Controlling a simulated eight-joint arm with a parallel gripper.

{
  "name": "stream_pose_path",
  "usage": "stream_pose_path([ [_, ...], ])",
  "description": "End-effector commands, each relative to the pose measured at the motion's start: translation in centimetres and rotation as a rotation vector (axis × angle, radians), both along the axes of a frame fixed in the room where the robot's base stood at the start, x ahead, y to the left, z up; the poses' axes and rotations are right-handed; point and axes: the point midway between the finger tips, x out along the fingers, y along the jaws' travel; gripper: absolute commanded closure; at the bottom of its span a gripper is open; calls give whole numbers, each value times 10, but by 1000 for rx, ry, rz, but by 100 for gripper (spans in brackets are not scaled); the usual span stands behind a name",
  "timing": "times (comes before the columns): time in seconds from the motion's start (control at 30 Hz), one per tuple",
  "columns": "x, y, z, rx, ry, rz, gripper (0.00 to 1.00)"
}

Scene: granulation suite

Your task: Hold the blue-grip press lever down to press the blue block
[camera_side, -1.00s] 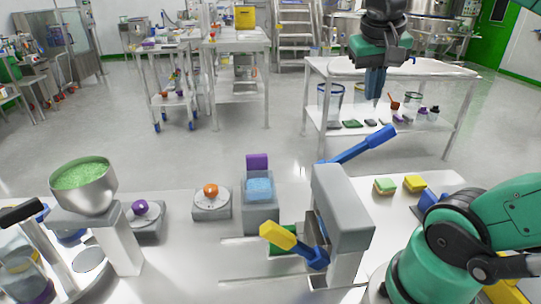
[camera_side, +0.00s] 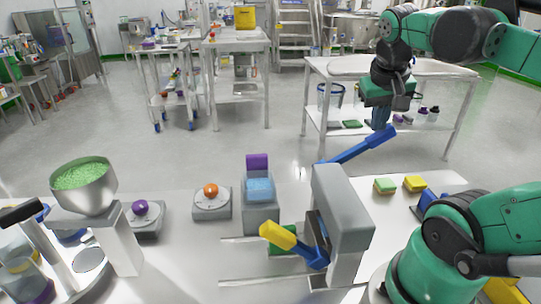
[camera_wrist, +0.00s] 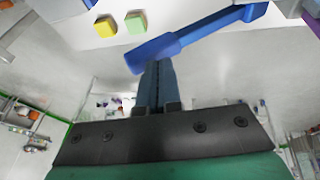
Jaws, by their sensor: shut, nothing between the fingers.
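The blue-grip press lever (camera_side: 366,147) slants up to the right from behind the grey press body (camera_side: 345,215). Its thick blue grip is also in the wrist view (camera_wrist: 165,48), just beyond my fingertips. My gripper (camera_side: 380,125) is shut and empty. It points down right at the upper end of the grip; whether it touches cannot be told. The wrist view shows the closed fingers (camera_wrist: 155,70) with their tips at the grip. The lever is still raised. The blue block is not clearly visible; the press body may hide it.
A yellow-grip lever (camera_side: 278,235) sits on the press's near side, with a green block (camera_side: 275,249) beneath it. Green (camera_side: 384,186) and yellow (camera_side: 415,184) blocks lie to the right. A grey bin with a light-blue top (camera_side: 259,190) stands left of the press.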

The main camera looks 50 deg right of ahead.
Motion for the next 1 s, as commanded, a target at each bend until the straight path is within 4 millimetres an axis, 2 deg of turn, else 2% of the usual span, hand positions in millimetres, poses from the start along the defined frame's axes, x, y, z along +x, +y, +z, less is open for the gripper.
stream_pose_path([
  [0.27,-10,-9,-11,81,-83,-11,100],
  [0.7,-27,-27,-53,79,-80,-4,100],
  [1.0,-32,-32,-76,80,-80,-2,100],
])
